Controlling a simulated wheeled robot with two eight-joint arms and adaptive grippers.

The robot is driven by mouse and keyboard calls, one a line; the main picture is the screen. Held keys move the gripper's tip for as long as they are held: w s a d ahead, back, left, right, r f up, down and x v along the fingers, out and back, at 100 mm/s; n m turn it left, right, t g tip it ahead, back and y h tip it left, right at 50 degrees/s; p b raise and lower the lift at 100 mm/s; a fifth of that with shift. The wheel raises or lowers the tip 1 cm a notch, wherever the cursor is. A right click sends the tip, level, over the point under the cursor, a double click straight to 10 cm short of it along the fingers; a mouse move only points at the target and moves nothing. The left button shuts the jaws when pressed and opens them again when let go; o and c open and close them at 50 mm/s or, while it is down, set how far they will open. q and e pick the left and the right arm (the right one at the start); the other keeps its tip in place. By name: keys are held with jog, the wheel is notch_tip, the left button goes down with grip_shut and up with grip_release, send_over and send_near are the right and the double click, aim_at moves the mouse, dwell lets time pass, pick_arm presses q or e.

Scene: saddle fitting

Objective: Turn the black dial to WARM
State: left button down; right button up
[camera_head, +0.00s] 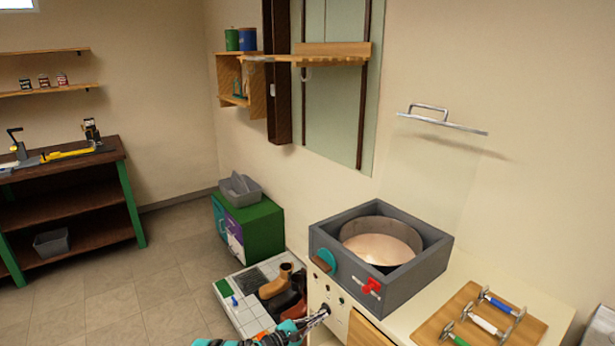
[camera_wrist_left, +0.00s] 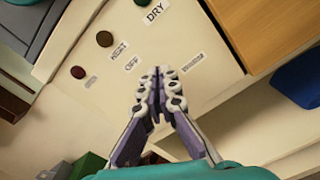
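My left gripper (camera_head: 322,314) is at the cream front panel (camera_head: 340,297), below the grey basin. In the left wrist view its fingers (camera_wrist_left: 160,82) are drawn together, with their tips in front of the panel beside the printed label OFF (camera_wrist_left: 132,64). I see no black dial clearly; the fingers cover that spot, so I cannot tell whether they touch it. The label DRY (camera_wrist_left: 155,13) is readable above. Another label (camera_wrist_left: 192,62), right of the fingertips, is too blurred to read. My right gripper is not in view.
The grey basin (camera_head: 400,285) has a red valve (camera_head: 369,287) and a teal disc (camera_head: 328,258). Boots (camera_head: 276,283) stand at left.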

pick_arm(q)
jog(key=shift+d+f, duration=0.1)
jog(key=shift+f, duration=0.1)
jog(key=shift+s+r, duration=0.1)
jog(key=shift+s, duration=0.05)
dwell(0.3)
jog(key=shift+s+d+r, duration=0.15)
jog(key=shift+s, duration=0.05)
jog(key=shift+v, duration=2.95)
